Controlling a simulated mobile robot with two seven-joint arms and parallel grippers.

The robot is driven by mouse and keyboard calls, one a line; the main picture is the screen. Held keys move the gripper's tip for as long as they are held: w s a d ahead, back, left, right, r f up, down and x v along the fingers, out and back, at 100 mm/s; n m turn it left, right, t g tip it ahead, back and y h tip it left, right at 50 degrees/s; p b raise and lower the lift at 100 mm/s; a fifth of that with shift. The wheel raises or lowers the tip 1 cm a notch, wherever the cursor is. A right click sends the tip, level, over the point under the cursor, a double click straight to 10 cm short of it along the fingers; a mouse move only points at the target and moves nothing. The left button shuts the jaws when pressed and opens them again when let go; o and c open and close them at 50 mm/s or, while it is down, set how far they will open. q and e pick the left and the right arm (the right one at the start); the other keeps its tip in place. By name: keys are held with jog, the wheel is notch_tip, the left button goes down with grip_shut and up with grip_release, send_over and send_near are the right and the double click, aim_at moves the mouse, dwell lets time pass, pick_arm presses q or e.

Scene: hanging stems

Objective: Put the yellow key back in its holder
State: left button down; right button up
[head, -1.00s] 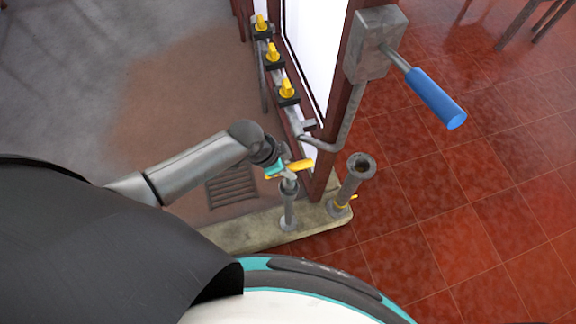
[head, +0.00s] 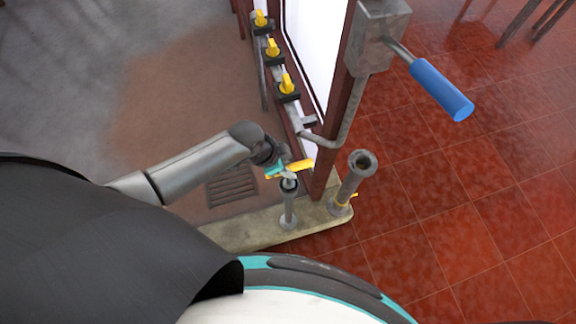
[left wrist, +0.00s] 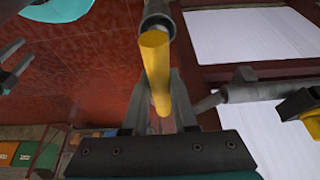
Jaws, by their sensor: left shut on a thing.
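The yellow key (head: 302,165) is in my left gripper (head: 288,172), which is shut on it. In the head view the key lies roughly level and points right, above a short grey post (head: 288,210). In the left wrist view the key (left wrist: 156,65) runs away from the fingers towards the open mouth of a grey pipe (left wrist: 158,18). I cannot tell whether they touch. An open grey pipe (head: 350,182) with a yellow piece low on its side stands right of the key in the head view.
Several yellow-handled fittings (head: 287,84) line the rail behind my left gripper. A grey box (head: 380,38) with a blue-handled lever (head: 440,90) is on the red post. The pipes stand on a stone sill (head: 265,228).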

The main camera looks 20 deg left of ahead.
pick_arm(q)
jog(key=shift+f+b, duration=0.95)
jog(key=shift+f, duration=0.55)
dwell(0.8)
jog(key=shift+f, duration=0.2)
dwell(0.7)
jog(key=shift+c, duration=1.2)
grip_release()
notch_tip(320, 180, up, 9)
jog(key=p, duration=0.9)
jog(key=shift+f, duration=0.2)
jog(key=shift+f, duration=0.15)
